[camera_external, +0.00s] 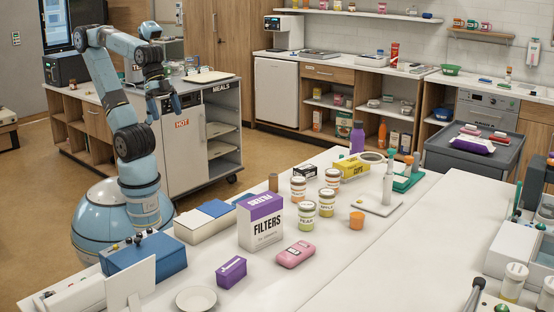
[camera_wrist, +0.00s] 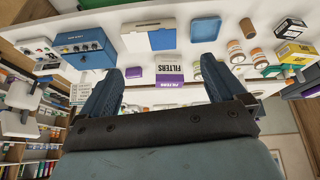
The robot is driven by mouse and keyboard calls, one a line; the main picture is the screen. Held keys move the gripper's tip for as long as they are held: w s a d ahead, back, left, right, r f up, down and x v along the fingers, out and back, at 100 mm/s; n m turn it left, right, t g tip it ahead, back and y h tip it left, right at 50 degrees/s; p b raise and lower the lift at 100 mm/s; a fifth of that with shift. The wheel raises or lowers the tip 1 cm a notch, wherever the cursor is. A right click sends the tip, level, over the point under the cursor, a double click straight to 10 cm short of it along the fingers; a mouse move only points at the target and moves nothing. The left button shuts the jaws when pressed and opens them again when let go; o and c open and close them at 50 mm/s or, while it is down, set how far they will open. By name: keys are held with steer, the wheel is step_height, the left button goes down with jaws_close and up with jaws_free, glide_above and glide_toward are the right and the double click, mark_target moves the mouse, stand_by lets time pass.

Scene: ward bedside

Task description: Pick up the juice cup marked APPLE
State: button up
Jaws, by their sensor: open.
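Several small labelled cups stand grouped on the white table in the external view. They include a front left cup with a green band (camera_external: 307,215), a front right cup (camera_external: 326,202), a back left cup (camera_external: 299,189) and a back right cup (camera_external: 332,179). Their print is too small for me to tell which is marked APPLE. Some cups also show at the right of the wrist view (camera_wrist: 258,57), with labels unreadable. My gripper (camera_external: 164,107) is open and empty, raised well left of the cups. Its two fingers (camera_wrist: 161,70) spread apart in the wrist view.
A FILTERS box (camera_external: 262,222) stands left of the cups, with a pink case (camera_external: 296,254) in front. A blue box (camera_external: 144,265) is at the near left.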

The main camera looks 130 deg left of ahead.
steer(key=w+a+f+n+h, duration=0.25)
steer(key=w+n, duration=0.25)
steer(key=w, duration=0.4)
steer(key=w+a+f+n+h, duration=0.15)
steer(key=w+a+n, duration=0.3)
steer(key=w, duration=0.45)
steer(key=w+a+f+n+h, duration=0.2)
steer(key=w+n, duration=0.4)
steer(key=w, duration=0.3)
steer(key=n+t, duration=0.6)
steer(key=n, duration=0.8)
glide_toward(326, 190)
steer(key=x, duration=0.6)
steer(key=shift+w+a+r, duration=0.2)
steer(key=shift+r, duration=0.05)
steer(key=shift+s+d+x, duration=0.1)
steer(key=shift+d+x, duration=0.05)
steer(key=shift+x, duration=1.25)
steer(key=shift+s+d+x, duration=0.1)
steer(key=shift+s+x, duration=0.05)
steer(key=shift+x, duration=1.2)
steer(key=shift+f+t, duration=0.2)
steer(key=shift+t, duration=0.1)
steer(key=shift+c, duration=0.2)
steer(key=c, duration=1.2)
